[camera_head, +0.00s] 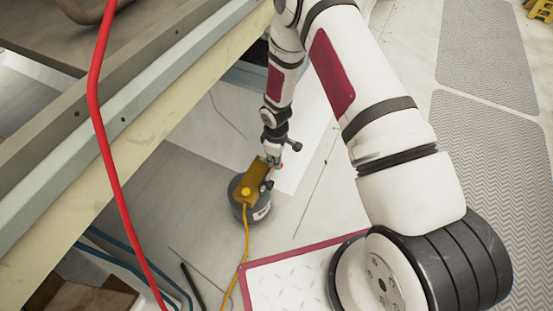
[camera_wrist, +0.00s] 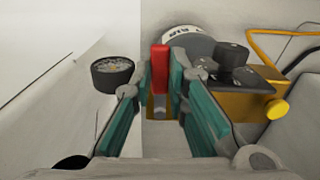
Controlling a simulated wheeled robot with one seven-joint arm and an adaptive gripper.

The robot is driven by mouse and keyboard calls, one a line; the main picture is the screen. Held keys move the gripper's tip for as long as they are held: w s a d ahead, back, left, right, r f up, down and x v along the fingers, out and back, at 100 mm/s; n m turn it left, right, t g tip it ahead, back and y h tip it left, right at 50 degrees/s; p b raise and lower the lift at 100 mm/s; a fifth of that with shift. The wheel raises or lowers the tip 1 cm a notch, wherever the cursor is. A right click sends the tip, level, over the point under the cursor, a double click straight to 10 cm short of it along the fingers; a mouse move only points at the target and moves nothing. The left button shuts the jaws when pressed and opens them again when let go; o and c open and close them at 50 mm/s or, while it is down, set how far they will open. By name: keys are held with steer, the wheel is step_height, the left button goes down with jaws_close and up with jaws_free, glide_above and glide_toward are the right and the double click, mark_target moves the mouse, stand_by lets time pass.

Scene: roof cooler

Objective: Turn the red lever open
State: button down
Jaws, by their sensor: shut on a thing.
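The red lever (camera_wrist: 159,60) shows in the wrist view, upright in the picture between the two green-padded fingers of my gripper (camera_wrist: 161,75). The fingers are closed on its two sides. In the head view my gripper (camera_head: 274,158) is down at the yellow valve block (camera_head: 252,181) on top of a dark round canister (camera_head: 262,209). The lever is only a tiny red spot there, mostly hidden by the gripper. The lever's lower end and pivot are hard to make out.
A round gauge (camera_wrist: 112,72) sits just left of my fingers. A black knob (camera_wrist: 232,60) and a yellow button (camera_wrist: 277,109) are at the right. A yellow hose (camera_head: 246,240) runs from the block. A red hose (camera_head: 104,130) hangs by a metal beam at the left.

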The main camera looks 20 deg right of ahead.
stand_by(0.3)
steer(key=c, duration=1.6)
jaws_free()
steer(key=shift+o, duration=0.2)
